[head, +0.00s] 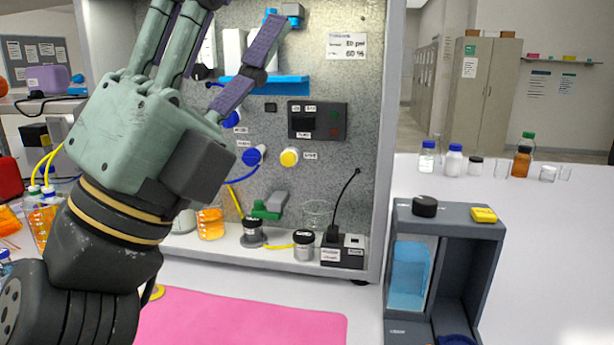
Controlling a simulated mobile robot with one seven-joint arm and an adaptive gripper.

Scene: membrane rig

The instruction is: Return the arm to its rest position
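My gripper (238,14) is at the upper left of the head view, in front of the membrane rig's metal panel (345,110). It has a grey-green body and purple finger pads, and its fingers point up. The fingers are spread apart, with nothing seen between them. The ends of the left fingers run out of the top of the picture. My arm comes in from the lower left. The gripper covers the left part of the panel.
The panel carries blue and yellow knobs (289,157) and a dark control box (318,120). Jars and a small black device (343,251) stand at its foot. A pink mat (245,318) lies in front. A grey dispenser stand (470,240) is at right. Several bottles stand behind on the white table (560,250).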

